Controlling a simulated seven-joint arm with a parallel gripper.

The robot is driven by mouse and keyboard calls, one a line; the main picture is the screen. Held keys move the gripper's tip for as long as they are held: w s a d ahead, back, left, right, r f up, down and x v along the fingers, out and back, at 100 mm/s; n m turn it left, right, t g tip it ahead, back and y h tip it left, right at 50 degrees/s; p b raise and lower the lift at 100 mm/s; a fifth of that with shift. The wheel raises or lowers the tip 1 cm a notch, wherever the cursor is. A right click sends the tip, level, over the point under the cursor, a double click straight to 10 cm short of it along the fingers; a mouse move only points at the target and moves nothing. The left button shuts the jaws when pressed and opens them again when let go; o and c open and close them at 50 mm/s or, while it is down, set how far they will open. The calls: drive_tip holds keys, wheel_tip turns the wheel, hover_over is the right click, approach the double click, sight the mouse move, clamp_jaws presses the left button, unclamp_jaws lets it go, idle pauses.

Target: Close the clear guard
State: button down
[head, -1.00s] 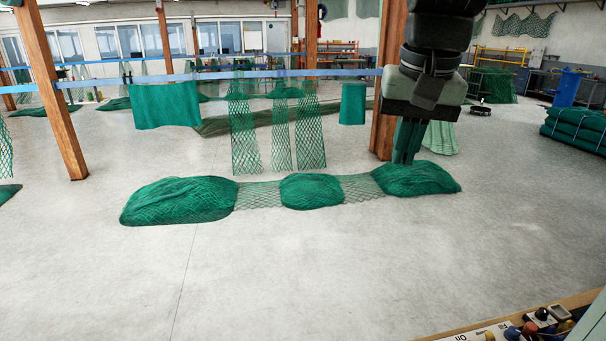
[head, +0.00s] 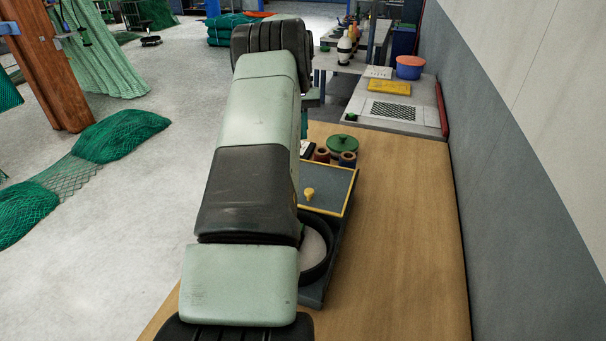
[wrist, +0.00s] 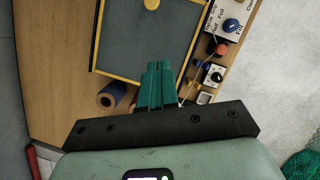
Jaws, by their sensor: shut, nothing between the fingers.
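The guard seems to be the yellow-edged panel (head: 331,184) with a yellow knob (head: 309,194), on a dark base on the wooden bench. A dark round ring (head: 318,262) with a pale disc inside shows uncovered beside it, partly behind my arm. In the wrist view the yellow-edged panel (wrist: 138,45) lies above my gripper, its knob (wrist: 151,4) at the top edge. My gripper (wrist: 157,68) is shut and empty, its green fingertips near the panel's lower edge. I cannot tell whether they touch it. My arm hides the gripper in the head view.
A control box (wrist: 232,18) with knobs stands right of the panel. The bench's right side (head: 405,240) is clear up to the grey wall (head: 500,200).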

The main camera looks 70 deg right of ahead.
hover_over(306, 186)
drive_tip(key=w+d, duration=0.1)
drive_tip(key=d, duration=0.1)
wheel_tip(306, 186, down, 10)
drive_tip(key=shift+a, duration=0.1)
drive_tip(key=shift+s+a, duration=0.25)
drive_tip(key=shift+a, duration=0.2)
drive_tip(key=shift+s+a, duration=0.2)
drive_tip(key=shift+a, duration=0.25)
drive_tip(key=shift+s+a+f, duration=0.1)
drive_tip(key=shift+s+a, duration=0.3)
drive_tip(key=shift+a, duration=0.4)
drive_tip(key=a, duration=2)
drive_tip(key=shift+a, duration=0.4)
